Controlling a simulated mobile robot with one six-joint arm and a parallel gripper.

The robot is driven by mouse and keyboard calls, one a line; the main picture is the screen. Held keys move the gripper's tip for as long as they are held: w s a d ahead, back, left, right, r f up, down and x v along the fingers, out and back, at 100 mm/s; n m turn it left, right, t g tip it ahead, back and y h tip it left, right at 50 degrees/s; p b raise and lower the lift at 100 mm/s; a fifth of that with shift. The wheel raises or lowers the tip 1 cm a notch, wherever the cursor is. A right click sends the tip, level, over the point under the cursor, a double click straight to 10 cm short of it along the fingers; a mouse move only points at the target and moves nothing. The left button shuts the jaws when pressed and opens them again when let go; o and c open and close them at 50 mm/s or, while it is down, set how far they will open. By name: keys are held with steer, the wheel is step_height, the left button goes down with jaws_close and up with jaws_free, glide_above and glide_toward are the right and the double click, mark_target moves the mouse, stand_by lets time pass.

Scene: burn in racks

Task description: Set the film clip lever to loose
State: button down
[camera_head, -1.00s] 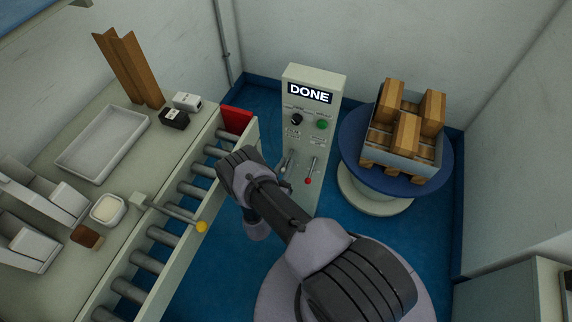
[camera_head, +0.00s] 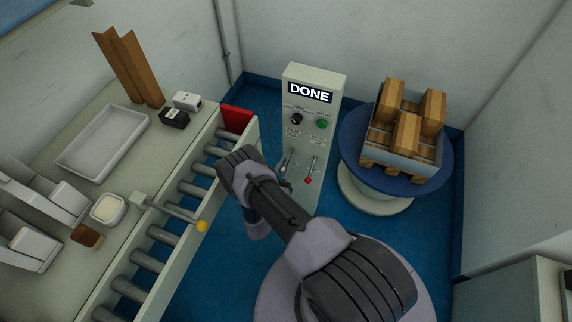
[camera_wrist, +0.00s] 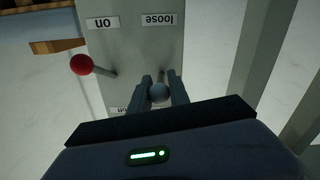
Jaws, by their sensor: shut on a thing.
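The film clip lever (camera_wrist: 159,93) ends in a grey ball knob, seen in the wrist view between the fingers of my gripper (camera_wrist: 160,90). My gripper is shut on this knob. The wrist picture is upside down; the "loose" label (camera_wrist: 162,20) is on the panel at the top of it, apart from the knob. The label at the lever's other end is hidden by my gripper. In the head view the control panel (camera_head: 325,125) stands beyond my arm, its screen reading "DONE". My wrist hides most of the grip there.
A blue turntable (camera_head: 440,180) with a crate of wooden blocks stands right of the panel. A roller conveyor (camera_head: 165,237) and worktable are on the left.

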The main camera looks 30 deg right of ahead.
stand_by(0.4)
steer(key=shift+d+f+t+h+b, duration=0.1)
steer(key=shift+f+t+h+b, duration=0.3)
steer(key=shift+f+h+b, duration=0.15)
steer(key=shift+w+d+f+t+h, duration=0.2)
steer(key=shift+f+t+h, duration=0.1)
steer(key=shift+t+h, duration=0.4)
steer(key=c, duration=1.3)
jaws_free()
steer(key=shift+a, duration=0.1)
